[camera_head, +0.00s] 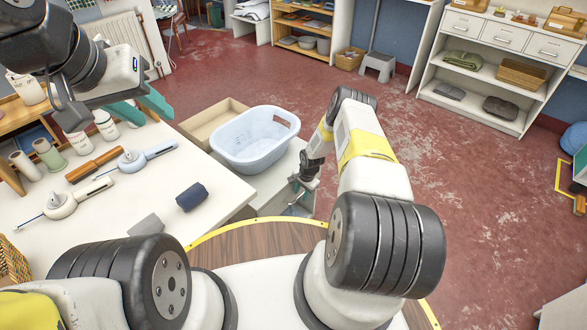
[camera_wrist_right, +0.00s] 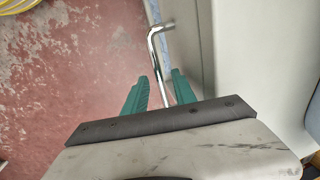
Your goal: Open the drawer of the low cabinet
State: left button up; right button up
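The low cabinet (camera_head: 292,165) is pale grey and stands beside the white table, with a light blue basin (camera_head: 255,140) on top. In the right wrist view its pale front (camera_wrist_right: 194,45) carries a chrome bar handle (camera_wrist_right: 157,55). My right gripper (camera_head: 300,198) is low at the cabinet's front. In the wrist view its teal fingers (camera_wrist_right: 160,88) are apart, one on each side of the handle, with small gaps visible. My left gripper (camera_head: 140,106) is open and empty above the table. My arm partly hides the cabinet front in the head view.
An open tan box (camera_head: 207,122) is behind the basin. A grey step stool (camera_head: 378,66) and shelves stand at the back. The red floor to the right is clear.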

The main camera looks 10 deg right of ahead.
grip_shut()
dwell(1.3)
